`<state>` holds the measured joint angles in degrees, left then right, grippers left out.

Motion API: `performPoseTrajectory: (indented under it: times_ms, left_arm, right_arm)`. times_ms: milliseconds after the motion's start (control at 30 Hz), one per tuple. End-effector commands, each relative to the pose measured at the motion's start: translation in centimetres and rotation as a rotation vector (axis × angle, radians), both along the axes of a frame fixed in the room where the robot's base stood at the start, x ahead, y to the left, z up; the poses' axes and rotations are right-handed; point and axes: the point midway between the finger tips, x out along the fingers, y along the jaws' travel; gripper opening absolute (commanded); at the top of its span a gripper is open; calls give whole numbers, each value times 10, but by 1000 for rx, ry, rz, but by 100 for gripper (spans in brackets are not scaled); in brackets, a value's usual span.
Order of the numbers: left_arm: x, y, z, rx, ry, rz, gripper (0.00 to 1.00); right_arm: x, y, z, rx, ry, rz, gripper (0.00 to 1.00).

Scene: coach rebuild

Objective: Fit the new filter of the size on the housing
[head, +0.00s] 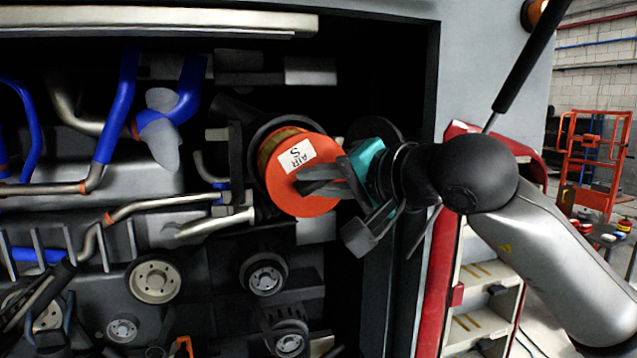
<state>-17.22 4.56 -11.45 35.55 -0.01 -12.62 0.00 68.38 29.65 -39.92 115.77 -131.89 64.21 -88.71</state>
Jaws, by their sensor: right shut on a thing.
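The filter (318,184) has an orange end face with a white label reading "AIR S" and a brown pleated side. It lies on its side, its orange end toward me. My right gripper (322,182) is shut on the filter at its orange end, reaching in from the right. The black round housing (262,133) shows as a dark rim behind the filter. The filter overlaps the housing's opening; how deep it sits is hidden. I cannot read a size on the housing.
A dark round disc (376,128) stands behind my right gripper. Blue hoses (118,105), metal pipes and pulleys (154,281) fill the bay to the left. The bay's frame and a red-edged open panel (440,285) are close to my right arm.

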Motion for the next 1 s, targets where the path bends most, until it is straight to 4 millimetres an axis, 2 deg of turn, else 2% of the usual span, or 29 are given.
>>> performPoseTrajectory:
  times_ms: [400,1000]
  left_arm:
    - [0,0,0,0,-1,0,77]
    - [0,0,1,0,-1,0,77]
  right_arm:
    - [1,0,2,2,-4,0,0]
    - [29,9,2,3,-3,0,0]
